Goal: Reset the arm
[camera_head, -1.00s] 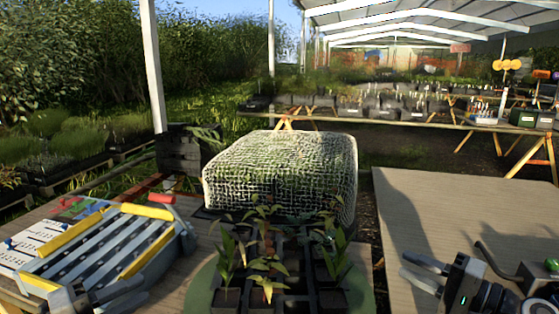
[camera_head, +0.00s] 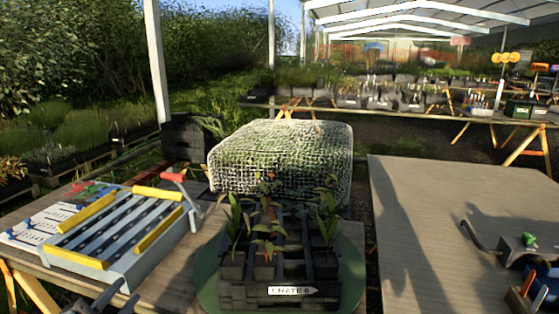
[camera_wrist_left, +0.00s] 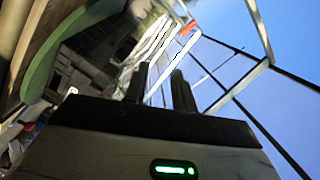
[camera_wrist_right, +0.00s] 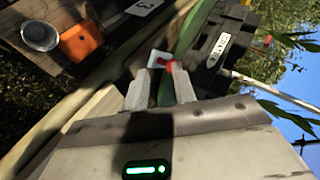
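My left gripper (camera_head: 127,291) shows at the bottom left edge of the head view, below the grey slatted rack. In the left wrist view its two dark fingers (camera_wrist_left: 160,70) stand apart with nothing between them. My right gripper is out of the head view. The black crate (camera_head: 250,294) with seedlings stands on a green round plate (camera_head: 210,292), clear of both grippers.
The slatted rack (camera_head: 128,222) with yellow bars and a red handle (camera_head: 173,178) lies on the left bench. A mesh-covered block (camera_head: 280,157) stands behind the crate. The right wooden table (camera_head: 430,230) is mostly clear, with a green-topped device (camera_head: 528,241) at its right.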

